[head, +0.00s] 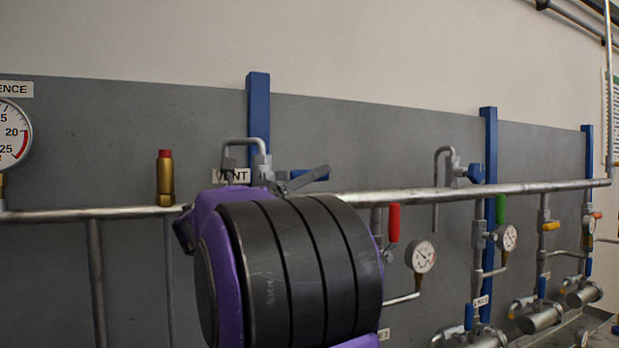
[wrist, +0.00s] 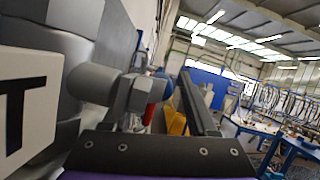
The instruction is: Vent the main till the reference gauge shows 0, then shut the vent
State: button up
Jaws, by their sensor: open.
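The reference gauge (head: 12,135) is cut off by the left edge of the head view. Its right side shows 20, 25 and a red band; I cannot see a needle or read a value. The vent valve (head: 261,160) sits on the main pipe (head: 440,194) behind a VENT label (head: 231,176). Its blue handle (head: 316,174) points right, partly hidden by my gripper. My gripper (wrist: 150,108) is open close to the valve, whose grey body (wrist: 118,90) also shows in the wrist view. I cannot tell whether a finger touches the handle.
A brass fitting with a red cap (head: 165,178) stands on the main left of the vent. To the right are branch lines with a red handle (head: 393,223), a small gauge (head: 421,256) and a green handle (head: 500,209). Blue posts (head: 258,108) stand against the grey panel.

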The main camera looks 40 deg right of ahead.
grip_shut()
dwell(1.4)
